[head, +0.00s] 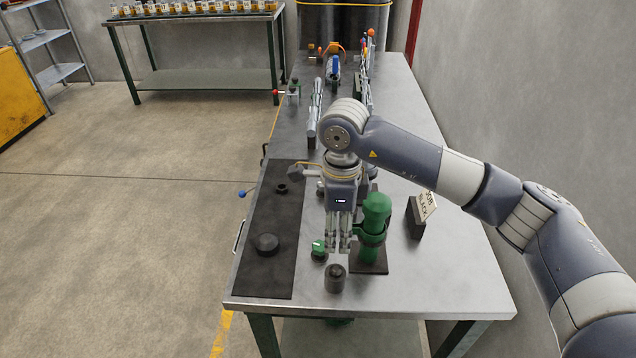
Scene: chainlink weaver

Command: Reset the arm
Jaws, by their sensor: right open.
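My right arm (400,148) comes in from the right and reaches over the metal workbench. Its gripper (338,248) points down above the bench, just left of a green cylindrical device (375,222) on a dark base. The jaws are open, with nothing visible between them. A small green knob (318,248) sits just left of the fingertips. A dark cylinder (335,278) stands in front of them. I cannot tell whether the fingers touch the green device. My left gripper is not in view.
A black mat (264,215) with a dark round piece (267,244) covers the bench's left side. A sign block (420,213) stands right of the green device. Tools line the far bench. The bench's front right (445,275) is clear. A second table (195,78) stands behind.

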